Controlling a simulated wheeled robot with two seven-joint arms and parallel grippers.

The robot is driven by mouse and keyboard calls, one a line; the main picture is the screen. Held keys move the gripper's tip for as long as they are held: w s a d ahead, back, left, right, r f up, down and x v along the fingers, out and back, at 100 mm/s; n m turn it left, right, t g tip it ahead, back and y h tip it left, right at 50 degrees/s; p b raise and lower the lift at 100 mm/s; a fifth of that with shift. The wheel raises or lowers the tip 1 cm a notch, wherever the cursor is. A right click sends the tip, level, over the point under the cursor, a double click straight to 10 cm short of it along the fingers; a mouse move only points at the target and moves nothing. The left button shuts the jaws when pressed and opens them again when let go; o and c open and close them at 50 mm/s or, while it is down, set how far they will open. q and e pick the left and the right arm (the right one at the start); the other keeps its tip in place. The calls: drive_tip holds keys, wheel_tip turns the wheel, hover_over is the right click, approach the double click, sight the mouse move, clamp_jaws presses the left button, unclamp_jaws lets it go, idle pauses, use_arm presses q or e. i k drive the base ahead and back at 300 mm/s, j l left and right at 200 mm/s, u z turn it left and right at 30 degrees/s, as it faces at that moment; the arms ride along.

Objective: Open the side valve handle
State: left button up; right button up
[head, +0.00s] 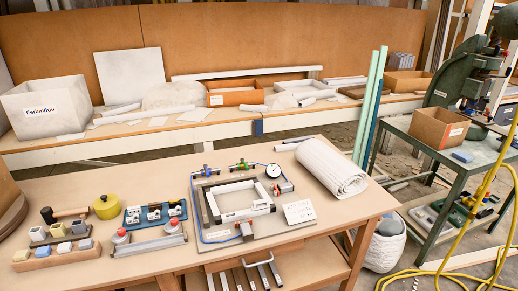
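A grey board (212,238) with a square metal frame (240,213) lies on the near wooden table. Small valve fittings sit around it. One with a blue handle (206,171) is at its upper left. One with a green handle (241,166) is at the top. A fitting with a red part (284,187) is on the right side. A blue fitting (246,229) is at the front edge. A round white gauge (273,171) stands at the upper right corner. I cannot tell which is the side valve, nor whether its handle is open. Neither gripper is in view.
A rolled white cloth (330,168) lies right of the board. A blue tray (155,214), a yellow-green round container (106,207) and a block rack (56,252) stand to the left. A yellow hose (470,215) hangs at the right.

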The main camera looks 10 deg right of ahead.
sight(242, 160)
drive_tip(key=i+z, duration=0.2)
drive_tip(key=i, duration=0.7)
drive_tip(key=i+u, duration=0.1)
drive_tip(key=u, duration=0.35)
drive_tip(key=i+j+u, duration=0.1)
drive_tip(key=u, duration=0.4)
